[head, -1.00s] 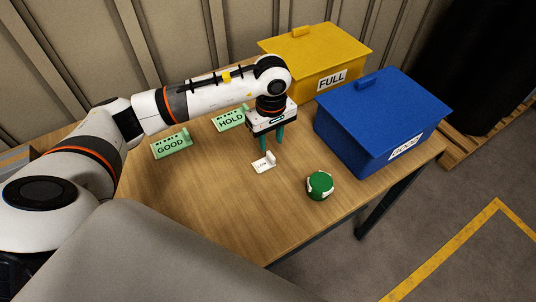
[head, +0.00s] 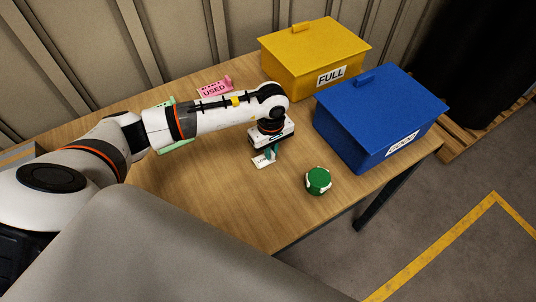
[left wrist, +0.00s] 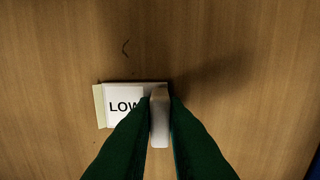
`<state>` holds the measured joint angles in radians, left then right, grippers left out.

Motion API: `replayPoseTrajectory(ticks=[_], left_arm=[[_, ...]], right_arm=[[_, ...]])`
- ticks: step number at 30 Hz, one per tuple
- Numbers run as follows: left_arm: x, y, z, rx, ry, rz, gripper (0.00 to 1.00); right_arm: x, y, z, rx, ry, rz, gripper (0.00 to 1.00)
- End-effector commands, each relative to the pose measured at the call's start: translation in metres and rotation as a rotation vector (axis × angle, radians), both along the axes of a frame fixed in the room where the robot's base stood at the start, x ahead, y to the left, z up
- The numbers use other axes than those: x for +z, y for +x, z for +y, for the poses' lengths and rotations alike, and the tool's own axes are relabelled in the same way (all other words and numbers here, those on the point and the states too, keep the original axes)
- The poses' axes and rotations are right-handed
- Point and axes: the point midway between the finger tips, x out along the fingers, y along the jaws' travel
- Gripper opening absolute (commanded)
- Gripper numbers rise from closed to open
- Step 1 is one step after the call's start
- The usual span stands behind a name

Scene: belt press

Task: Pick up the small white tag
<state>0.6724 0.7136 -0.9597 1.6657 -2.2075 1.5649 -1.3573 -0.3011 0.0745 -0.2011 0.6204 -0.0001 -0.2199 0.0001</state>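The small white tag (head: 262,162) lies flat on the wooden table, below my left gripper (head: 272,153). In the left wrist view the tag (left wrist: 124,104) reads "LOW", partly covered, and has a raised white tab. The green fingers of my left gripper (left wrist: 160,102) point down with one on each side of this tab, close against it. They look shut on it. The tag appears still at table level. My right gripper is in neither view.
A green jar-like object (head: 318,181) stands right of the tag. A blue lidded box (head: 375,120) and a yellow box marked FULL (head: 310,60) stand behind. A pink USED tag (head: 214,89) lies at the back; green tags are mostly hidden by my arm.

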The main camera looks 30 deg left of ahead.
Motion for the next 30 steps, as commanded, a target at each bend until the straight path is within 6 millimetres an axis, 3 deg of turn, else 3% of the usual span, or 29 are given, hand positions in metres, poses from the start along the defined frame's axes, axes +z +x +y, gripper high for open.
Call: replayPoseTrajectory(ticks=[2, 14, 24, 30], left_arm=[[0.000, 0.000, 0.000, 0.000, 0.000, 0.000, 0.00], [0.008, 0.001, 0.001, 0.001, 0.001, -0.003, 0.00], [0.072, 0.001, 0.000, 0.000, 0.000, -0.006, 0.00], [0.096, 0.000, 0.000, 0.001, 0.001, -0.003, 0.00]], right_arm=[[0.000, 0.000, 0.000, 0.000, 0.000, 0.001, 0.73], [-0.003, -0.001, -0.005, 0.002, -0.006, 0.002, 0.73], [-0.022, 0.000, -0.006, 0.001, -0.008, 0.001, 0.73], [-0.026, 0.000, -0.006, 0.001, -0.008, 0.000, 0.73]])
